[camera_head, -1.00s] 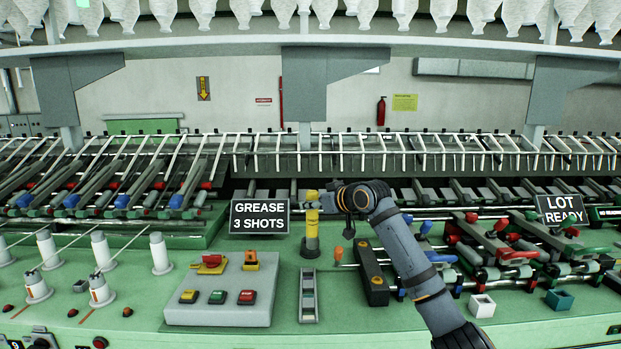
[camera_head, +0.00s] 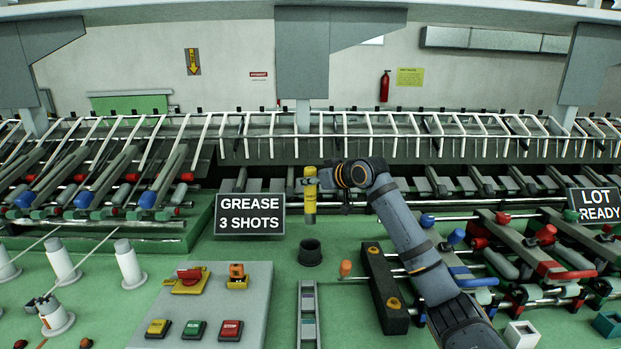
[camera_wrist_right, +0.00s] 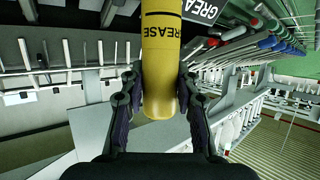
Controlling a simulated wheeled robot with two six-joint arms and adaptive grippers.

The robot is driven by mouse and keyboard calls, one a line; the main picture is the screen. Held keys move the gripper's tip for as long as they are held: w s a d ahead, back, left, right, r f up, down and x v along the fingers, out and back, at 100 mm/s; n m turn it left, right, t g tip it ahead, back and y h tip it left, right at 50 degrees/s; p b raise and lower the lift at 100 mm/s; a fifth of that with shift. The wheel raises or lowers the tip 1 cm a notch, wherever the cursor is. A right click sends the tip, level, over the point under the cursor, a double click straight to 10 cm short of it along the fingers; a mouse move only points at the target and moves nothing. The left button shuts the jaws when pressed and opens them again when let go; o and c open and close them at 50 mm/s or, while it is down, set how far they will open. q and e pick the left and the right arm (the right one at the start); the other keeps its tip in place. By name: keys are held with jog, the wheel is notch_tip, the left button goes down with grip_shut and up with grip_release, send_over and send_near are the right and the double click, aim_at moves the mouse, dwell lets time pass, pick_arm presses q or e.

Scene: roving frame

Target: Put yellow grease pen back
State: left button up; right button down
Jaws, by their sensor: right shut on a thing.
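The yellow grease pen (camera_head: 310,192) is upright above the green machine top in the head view. My right gripper (camera_head: 312,184) is shut on it, near its upper end. In the right wrist view the pen (camera_wrist_right: 161,60) shows the word GREASE and lies between the two fingers of my right gripper (camera_wrist_right: 160,92). A dark round cup (camera_head: 310,252) stands on the green top, below the pen in the picture and apart from it. Its opening faces up. My left gripper is not in view.
A GREASE 3 SHOTS sign (camera_head: 249,215) stands left of the pen. A grey control box (camera_head: 215,310) with several buttons is at the front left. A black block with orange knobs (camera_head: 385,290) is right of the cup. A grey slotted strip (camera_head: 309,315) lies in front.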

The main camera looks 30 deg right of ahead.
aim_at(314, 218)
jog(key=f+b, duration=0.1)
jog(key=f, duration=0.1)
jog(key=f+b, duration=0.1)
jog(key=shift+w+d+f, duration=0.1)
jog(key=shift+w+f, duration=0.1)
jog(key=shift+f, duration=0.2)
jog(key=shift+s+f+b, duration=0.1)
jog(key=shift+f+b, duration=0.2)
jog(key=shift+f, duration=0.1)
notch_tip(314, 218, down, 6)
jog(key=b, duration=0.3)
jog(key=shift+r, duration=0.1)
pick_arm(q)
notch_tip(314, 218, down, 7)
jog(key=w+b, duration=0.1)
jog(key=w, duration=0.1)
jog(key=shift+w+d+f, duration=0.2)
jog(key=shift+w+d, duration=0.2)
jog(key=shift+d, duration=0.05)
pick_arm(e)
jog(key=shift+f, duration=1.15)
jog(key=c, duration=0.9)
grip_release()
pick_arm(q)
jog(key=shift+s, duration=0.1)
pick_arm(e)
notch_tip(314, 218, up, 10)
